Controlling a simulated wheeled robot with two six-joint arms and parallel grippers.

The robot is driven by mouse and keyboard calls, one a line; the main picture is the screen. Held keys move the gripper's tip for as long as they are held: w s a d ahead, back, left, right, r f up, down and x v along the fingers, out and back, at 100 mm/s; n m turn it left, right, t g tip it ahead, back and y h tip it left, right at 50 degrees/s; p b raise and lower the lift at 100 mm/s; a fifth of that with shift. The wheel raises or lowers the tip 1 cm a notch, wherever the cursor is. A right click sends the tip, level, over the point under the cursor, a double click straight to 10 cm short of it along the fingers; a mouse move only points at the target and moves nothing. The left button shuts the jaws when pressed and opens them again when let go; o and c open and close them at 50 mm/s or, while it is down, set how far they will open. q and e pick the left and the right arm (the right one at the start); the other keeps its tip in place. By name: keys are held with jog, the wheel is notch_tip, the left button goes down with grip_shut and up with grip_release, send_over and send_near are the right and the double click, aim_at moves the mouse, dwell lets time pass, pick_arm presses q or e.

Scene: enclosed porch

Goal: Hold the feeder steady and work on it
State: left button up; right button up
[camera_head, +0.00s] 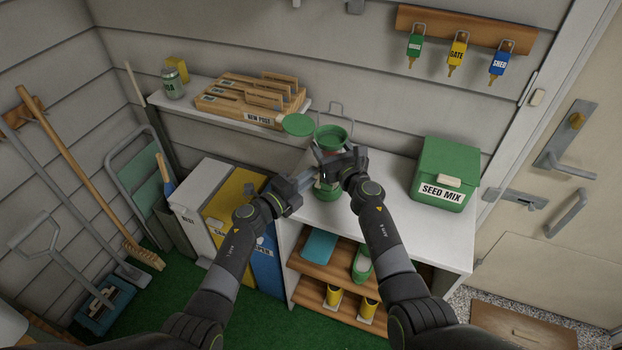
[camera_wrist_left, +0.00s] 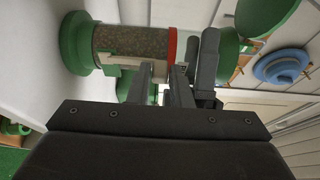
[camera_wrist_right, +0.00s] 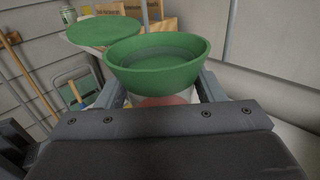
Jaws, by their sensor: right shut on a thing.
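The feeder stands on the white counter, with a green base (camera_head: 328,193), a seed-filled clear tube (camera_wrist_left: 135,41) and a red band (camera_wrist_left: 172,47). Its green funnel-shaped top (camera_head: 331,134) is open upward, with a round green lid (camera_head: 298,124) out to the left. In the right wrist view the funnel (camera_wrist_right: 155,62) is between my fingers and the lid (camera_wrist_right: 103,32) is behind it. My right gripper (camera_head: 325,152) is shut on the feeder below the funnel. My left gripper (camera_wrist_left: 162,70) is open, its fingertips close beside the tube; I cannot tell whether they touch it.
A green SEED MIX box (camera_head: 446,174) stands on the counter (camera_head: 396,200) to the right. A wall shelf (camera_head: 196,101) behind holds a wooden mail rack (camera_head: 240,108) and a can (camera_head: 173,82). Labelled bins (camera_head: 200,195) stand left of the counter. Counter space between feeder and box is free.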

pick_arm(q)
jog(key=shift+o, duration=0.6)
jog(key=v, duration=1.2)
jog(key=shift+a, duration=0.1)
pick_arm(e)
jog(key=o, duration=1.5)
jog(key=shift+c, duration=0.2)
